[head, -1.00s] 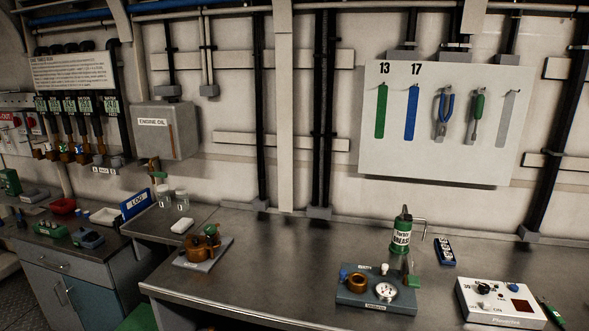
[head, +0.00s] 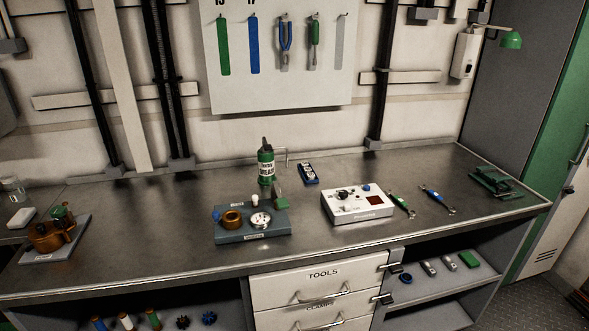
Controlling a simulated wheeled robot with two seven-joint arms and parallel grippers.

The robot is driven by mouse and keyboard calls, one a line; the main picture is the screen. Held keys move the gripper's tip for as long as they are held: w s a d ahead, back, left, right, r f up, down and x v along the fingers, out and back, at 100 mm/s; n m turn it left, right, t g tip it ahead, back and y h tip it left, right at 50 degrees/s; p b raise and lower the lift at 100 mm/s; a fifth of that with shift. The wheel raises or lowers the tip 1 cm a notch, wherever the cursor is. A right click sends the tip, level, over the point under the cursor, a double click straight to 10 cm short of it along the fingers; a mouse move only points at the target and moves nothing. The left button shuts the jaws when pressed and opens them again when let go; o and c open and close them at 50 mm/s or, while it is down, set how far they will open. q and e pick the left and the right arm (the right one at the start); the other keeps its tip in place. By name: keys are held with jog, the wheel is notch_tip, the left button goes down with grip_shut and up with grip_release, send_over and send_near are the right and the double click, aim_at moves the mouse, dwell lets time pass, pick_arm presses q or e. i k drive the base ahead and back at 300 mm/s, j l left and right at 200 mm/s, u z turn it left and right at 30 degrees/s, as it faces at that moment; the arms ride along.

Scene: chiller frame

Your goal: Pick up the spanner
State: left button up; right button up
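Two spanners lie on the metal workbench (head: 330,240), right of the white instrument box. One is a green-handled spanner (head: 402,204); the other is a blue-handled spanner (head: 437,199) a little further right. They lie apart, both slanting with their metal ends toward the front right. The wall board (head: 270,95) carries a green shape (head: 224,45) and a blue shape (head: 254,45) under partly cut-off numbers, and a grey shape (head: 340,45). Pliers (head: 285,45) and a green-handled tool (head: 314,42) hang between them. Neither of my grippers is in view.
The white instrument box (head: 357,205), grease can (head: 266,167), blue-grey fixture (head: 252,224) and small blue block (head: 309,174) stand left of the spanners. A green vise-like device (head: 495,184) is to the right. Drawers (head: 318,280) and open shelves lie below the bench edge.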

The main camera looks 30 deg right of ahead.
aim_at(402, 204)
jog(key=z, duration=1.6)
jog(key=i+z, duration=0.35)
jog(key=i+j+z, duration=0.15)
jog(key=z, duration=0.15)
